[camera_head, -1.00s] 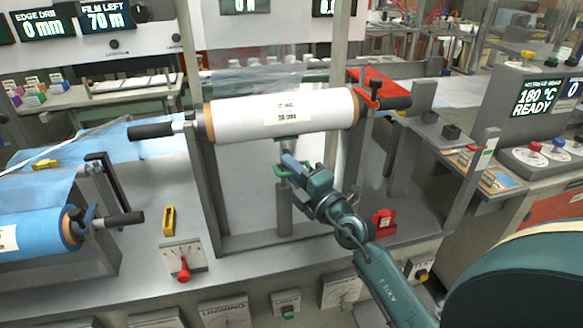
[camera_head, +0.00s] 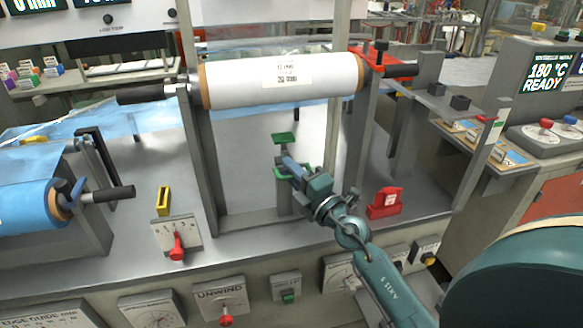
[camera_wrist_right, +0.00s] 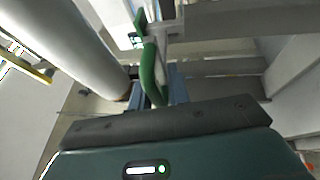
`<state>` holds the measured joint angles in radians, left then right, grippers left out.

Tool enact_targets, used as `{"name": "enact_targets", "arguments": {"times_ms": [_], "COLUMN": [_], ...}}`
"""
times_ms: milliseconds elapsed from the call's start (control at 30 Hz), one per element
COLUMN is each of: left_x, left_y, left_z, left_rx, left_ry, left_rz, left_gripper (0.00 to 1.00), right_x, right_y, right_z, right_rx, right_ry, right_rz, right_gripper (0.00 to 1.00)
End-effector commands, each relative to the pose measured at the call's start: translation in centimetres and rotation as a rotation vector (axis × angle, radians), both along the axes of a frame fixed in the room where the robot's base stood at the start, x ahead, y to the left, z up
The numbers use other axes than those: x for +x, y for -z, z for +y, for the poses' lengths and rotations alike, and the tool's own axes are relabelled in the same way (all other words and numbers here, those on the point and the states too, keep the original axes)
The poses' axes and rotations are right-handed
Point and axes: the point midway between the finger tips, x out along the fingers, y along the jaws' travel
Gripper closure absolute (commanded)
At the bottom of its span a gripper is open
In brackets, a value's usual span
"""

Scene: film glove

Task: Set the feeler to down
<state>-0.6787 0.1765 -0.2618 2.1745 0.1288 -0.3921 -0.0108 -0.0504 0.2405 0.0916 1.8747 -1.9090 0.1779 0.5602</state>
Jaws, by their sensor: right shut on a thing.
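The feeler is a green plate (camera_head: 285,138) on a post, standing below the white film roll (camera_head: 285,80), with a visible gap between plate and roll. Its curved green handle (camera_wrist_right: 150,72) shows in the right wrist view. My right gripper (camera_head: 287,164) is at the feeler, below the plate. Its blue fingers (camera_wrist_right: 160,88) are shut around the green handle in the right wrist view. The gripper partly hides the handle and post in the head view. My left gripper is not in view.
Grey frame uprights (camera_head: 200,165) stand either side of the feeler. A red block (camera_head: 385,202) sits on the bench at right. A red-knobbed switch (camera_head: 177,246) and a yellow piece (camera_head: 163,201) are at left. A blue roll (camera_head: 30,208) lies further left.

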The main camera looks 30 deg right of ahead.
Motion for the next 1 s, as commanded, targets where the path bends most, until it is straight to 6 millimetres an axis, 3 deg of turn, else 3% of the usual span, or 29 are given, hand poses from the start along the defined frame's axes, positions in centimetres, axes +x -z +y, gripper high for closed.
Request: {"name": "enact_targets", "arguments": {"times_ms": [333, 367, 533, 833, 1000], "left_x": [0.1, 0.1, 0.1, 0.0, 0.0], "left_y": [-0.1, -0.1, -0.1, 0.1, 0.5], "left_z": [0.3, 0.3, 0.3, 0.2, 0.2], "left_rx": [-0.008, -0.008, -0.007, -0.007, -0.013], "left_ry": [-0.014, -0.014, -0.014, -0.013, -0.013], "left_rz": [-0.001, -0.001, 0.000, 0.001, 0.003], "left_gripper": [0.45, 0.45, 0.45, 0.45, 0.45], "right_x": [0.0, 0.0, 0.0, -0.4, -2.7], "right_y": [0.2, 0.2, 0.2, 0.4, 0.9], "right_z": [-0.1, -0.1, 0.0, -0.1, -0.4], "right_rx": [-0.002, -0.002, -0.002, -0.001, -0.003], "right_ry": [0.003, 0.003, 0.002, 0.001, 0.000], "right_rz": [-0.003, -0.003, 0.000, 0.002, 0.004], "right_gripper": [1.00, 0.80, 0.67, 0.67, 0.67]}}
